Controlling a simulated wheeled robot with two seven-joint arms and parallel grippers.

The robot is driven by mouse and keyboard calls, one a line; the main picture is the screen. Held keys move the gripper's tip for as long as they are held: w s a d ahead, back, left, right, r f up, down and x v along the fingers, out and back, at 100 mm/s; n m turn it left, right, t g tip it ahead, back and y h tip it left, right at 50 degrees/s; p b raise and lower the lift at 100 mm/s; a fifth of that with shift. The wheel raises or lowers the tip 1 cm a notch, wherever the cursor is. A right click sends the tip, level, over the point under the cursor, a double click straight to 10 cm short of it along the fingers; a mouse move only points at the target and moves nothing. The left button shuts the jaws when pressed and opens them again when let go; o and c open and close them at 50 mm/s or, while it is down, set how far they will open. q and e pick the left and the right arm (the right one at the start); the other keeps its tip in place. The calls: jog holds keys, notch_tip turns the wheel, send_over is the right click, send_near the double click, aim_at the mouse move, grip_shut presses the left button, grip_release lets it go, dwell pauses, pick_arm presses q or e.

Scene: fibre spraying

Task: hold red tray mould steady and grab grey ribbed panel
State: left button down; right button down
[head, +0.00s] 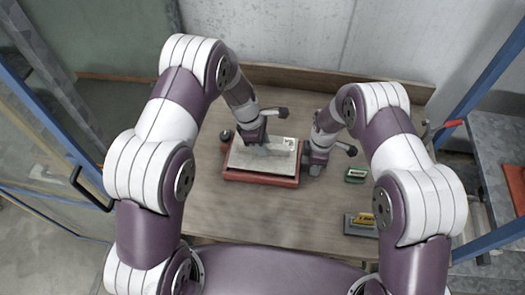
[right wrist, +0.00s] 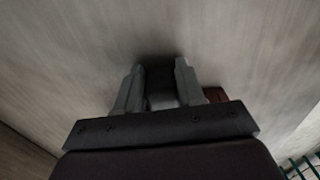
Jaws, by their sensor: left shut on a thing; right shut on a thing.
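The red tray mould (head: 262,182) sits on the wooden table with the light grey panel (head: 250,160) lying in it. My left gripper (head: 264,149) reaches down over the panel's middle and is shut on it; its fingertips are hard to make out. My right gripper (head: 315,169) is at the mould's right side and is shut on the mould's edge. In the right wrist view the right gripper's two fingers (right wrist: 158,75) stand apart with a dark shape between them. A small red part of the mould (right wrist: 214,94) shows beside the right finger. The panel's ribs cannot be made out.
A small green-and-white block (head: 356,174) and a grey tool with a yellow label (head: 361,223) lie on the table (head: 222,215) to the right. A dark round object (head: 227,136) stands at the mould's back left corner. Blue-framed stands flank the table. The front is clear.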

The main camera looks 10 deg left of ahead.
pick_arm(q)
notch_tip(320, 180, up, 6)
jog(key=shift+f, duration=0.1)
pick_arm(e)
jog(key=c, duration=0.6)
grip_release()
notch_tip(320, 180, up, 12)
